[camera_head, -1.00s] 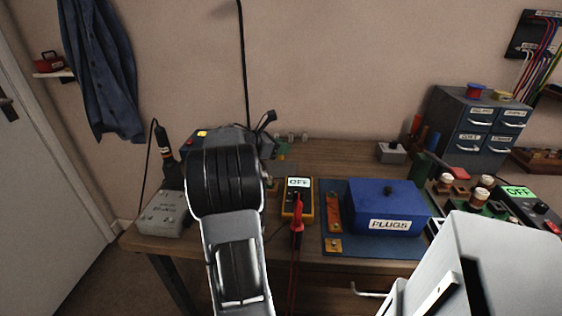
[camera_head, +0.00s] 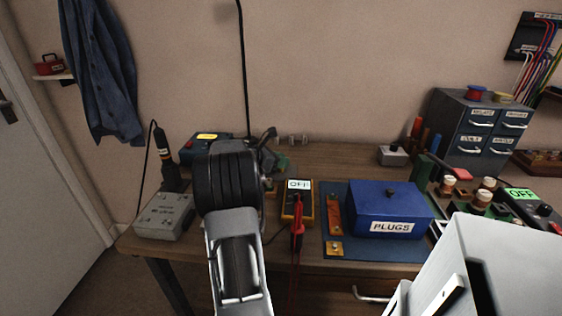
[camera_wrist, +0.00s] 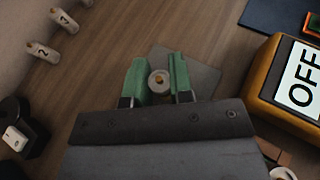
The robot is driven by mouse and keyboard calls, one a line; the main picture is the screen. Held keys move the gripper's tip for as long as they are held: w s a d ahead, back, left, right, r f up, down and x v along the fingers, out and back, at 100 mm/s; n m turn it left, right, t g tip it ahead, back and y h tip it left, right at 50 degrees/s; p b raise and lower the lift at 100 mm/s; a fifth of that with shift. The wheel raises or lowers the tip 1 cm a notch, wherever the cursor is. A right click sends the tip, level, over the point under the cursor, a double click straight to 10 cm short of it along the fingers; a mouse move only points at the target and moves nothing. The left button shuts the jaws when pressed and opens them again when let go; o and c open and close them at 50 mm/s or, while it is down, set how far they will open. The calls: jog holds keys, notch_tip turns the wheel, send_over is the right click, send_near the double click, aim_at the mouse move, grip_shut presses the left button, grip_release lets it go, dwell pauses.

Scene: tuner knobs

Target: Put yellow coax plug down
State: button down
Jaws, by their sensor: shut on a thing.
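In the wrist view, the green jaws of my gripper (camera_wrist: 160,80) are closed around a small round metal plug with a yellowish centre, the yellow coax plug (camera_wrist: 159,81). I see the plug end-on, between the two jaws. A grey square plate (camera_wrist: 203,80) lies on the wooden table beneath and beside the jaws. I cannot tell whether the plug touches it. In the head view, my arm hides most of my gripper and the plug.
A yellow multimeter (camera_head: 298,203) reading OFF stands right of my arm, also close in the wrist view (camera_wrist: 268,85). A blue PLUGS box (camera_head: 388,208) is farther right. Numbered white cylinders (camera_wrist: 40,50) stand left in the wrist view. A grey box (camera_head: 164,216) sits left.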

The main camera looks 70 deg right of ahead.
jog(key=shift+f, duration=0.15)
jog(key=c, duration=1)
grip_release()
jog(key=shift+r, duration=0.2)
jog(key=p+v, duration=0.2)
jog(key=v, duration=1)
jog(key=shift+f, duration=0.1)
